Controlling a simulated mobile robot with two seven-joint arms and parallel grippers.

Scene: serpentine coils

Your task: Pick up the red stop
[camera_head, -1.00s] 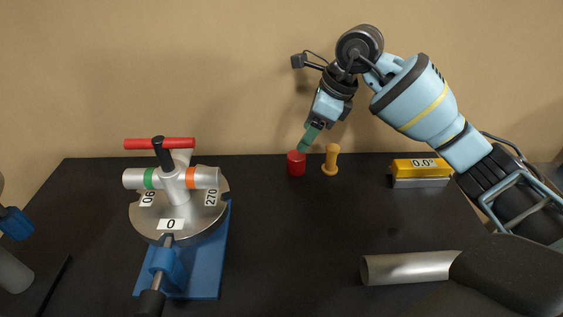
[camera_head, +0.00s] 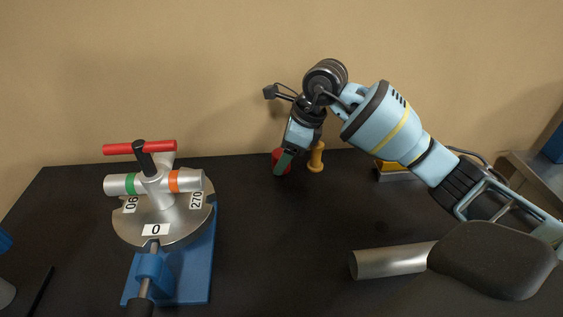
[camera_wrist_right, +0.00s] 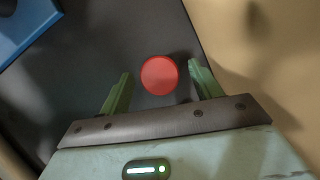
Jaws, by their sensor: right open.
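The red stop (camera_head: 276,155) is a short red cylinder standing on the dark table near its back edge, partly hidden behind my right gripper in the head view. My right gripper (camera_head: 283,163) points down at it. In the right wrist view the round red top of the stop (camera_wrist_right: 159,75) lies between the two green fingers of the right gripper (camera_wrist_right: 159,69), with a gap on each side. The gripper is open and does not appear to touch the stop. I cannot make out my left gripper.
An orange peg (camera_head: 317,158) stands close to the right of the stop. A tube bender (camera_head: 165,215) with a red handle sits on a blue base at left. A metal half-tube (camera_head: 390,261) lies front right. A yellow block (camera_head: 388,166) is partly hidden behind my arm.

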